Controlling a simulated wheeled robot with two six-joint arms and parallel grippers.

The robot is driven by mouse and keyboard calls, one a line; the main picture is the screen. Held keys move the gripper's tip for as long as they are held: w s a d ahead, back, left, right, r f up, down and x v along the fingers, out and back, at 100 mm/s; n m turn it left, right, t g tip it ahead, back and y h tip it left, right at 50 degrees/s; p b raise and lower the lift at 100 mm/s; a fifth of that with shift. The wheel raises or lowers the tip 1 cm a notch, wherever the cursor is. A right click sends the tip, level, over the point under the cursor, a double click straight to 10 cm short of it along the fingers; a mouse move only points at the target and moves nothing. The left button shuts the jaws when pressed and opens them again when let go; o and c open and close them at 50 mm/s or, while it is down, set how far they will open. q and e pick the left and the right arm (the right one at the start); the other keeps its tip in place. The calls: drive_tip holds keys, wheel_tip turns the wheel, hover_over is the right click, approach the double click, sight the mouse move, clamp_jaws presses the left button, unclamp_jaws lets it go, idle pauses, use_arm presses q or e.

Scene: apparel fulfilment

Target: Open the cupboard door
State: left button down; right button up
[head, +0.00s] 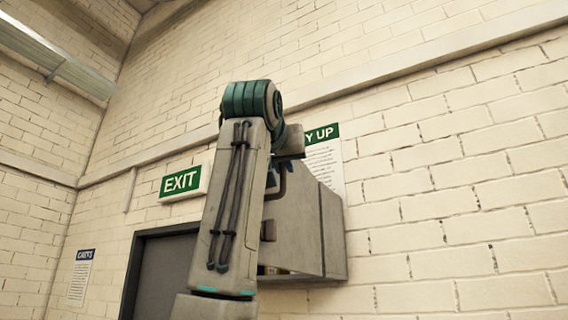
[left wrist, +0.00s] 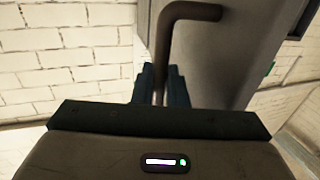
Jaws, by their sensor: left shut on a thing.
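The grey cupboard (head: 333,235) hangs on the brick wall, right of my left arm in the head view. Its door (head: 304,225) appears angled out from the body, with a dark gap and a bit of yellow below it. The dark bent handle (head: 277,182) is partly hidden by my arm. In the left wrist view the handle (left wrist: 188,10) runs down between the fingers of my left gripper (left wrist: 161,88), which is shut on it. The door (left wrist: 220,55) fills the area behind and right of the handle. My right gripper is not in view.
A dark grey doorway (head: 165,275) with a green EXIT sign (head: 181,181) above it is left of my arm. A green-headed notice (head: 322,134) is on the wall behind the cupboard. The wall right of the cupboard is clear.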

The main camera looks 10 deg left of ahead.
use_arm(q)
drive_tip(key=shift+s+a+r+y, duration=0.1)
drive_tip(key=shift+a+r+y, duration=0.1)
drive_tip(key=shift+y, duration=0.1)
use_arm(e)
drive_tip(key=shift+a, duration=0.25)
